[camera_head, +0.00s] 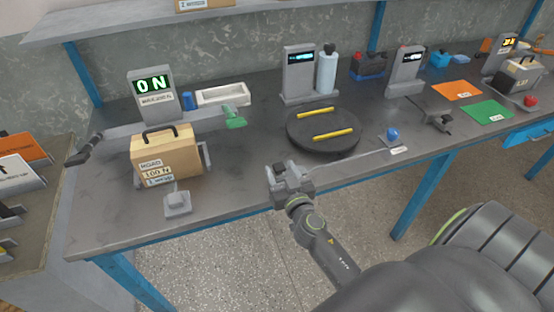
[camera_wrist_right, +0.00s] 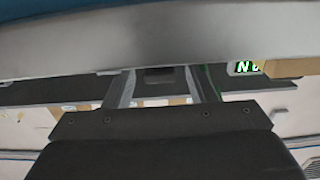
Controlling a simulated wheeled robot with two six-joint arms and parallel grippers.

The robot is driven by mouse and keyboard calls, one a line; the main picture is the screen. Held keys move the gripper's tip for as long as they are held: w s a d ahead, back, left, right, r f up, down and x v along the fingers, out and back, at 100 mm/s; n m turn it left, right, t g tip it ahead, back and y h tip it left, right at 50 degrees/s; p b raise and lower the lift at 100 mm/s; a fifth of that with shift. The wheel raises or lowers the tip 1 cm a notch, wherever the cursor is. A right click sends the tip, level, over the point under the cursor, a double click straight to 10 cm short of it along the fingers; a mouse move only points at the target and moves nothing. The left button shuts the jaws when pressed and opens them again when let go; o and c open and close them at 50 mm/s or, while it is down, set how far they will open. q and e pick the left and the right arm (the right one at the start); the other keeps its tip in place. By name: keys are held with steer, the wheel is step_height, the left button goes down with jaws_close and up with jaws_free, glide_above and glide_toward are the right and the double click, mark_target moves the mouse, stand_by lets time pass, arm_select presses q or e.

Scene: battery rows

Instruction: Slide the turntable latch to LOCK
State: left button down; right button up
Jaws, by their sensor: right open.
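The turntable (camera_head: 295,140) is a dark round disc on the bench, with two yellow bars lying on it. A blue knob (camera_head: 392,134), which looks like the latch handle, stands to its right, near the right end of a thin pale track (camera_head: 350,158) along the bench front. A small white label (camera_head: 398,150) lies beside the knob; its text is too small to read. My right gripper (camera_head: 287,172) is at the bench's front edge, left of the knob and apart from it. In the right wrist view its fingers (camera_wrist_right: 163,85) are apart with nothing between them. My left gripper is not in view.
A tan box (camera_head: 168,160) with a handle stands at the left by an ON display (camera_head: 152,88). A grey unit (camera_head: 298,72) and a pale bottle (camera_head: 326,72) stand behind the turntable. Orange (camera_head: 457,90) and green (camera_head: 487,111) mats lie at right. The bench between gripper and knob looks clear.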

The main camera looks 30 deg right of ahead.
steer(key=shift+x, duration=1.9)
steer(key=shift+c, duration=0.3)
jaws_close()
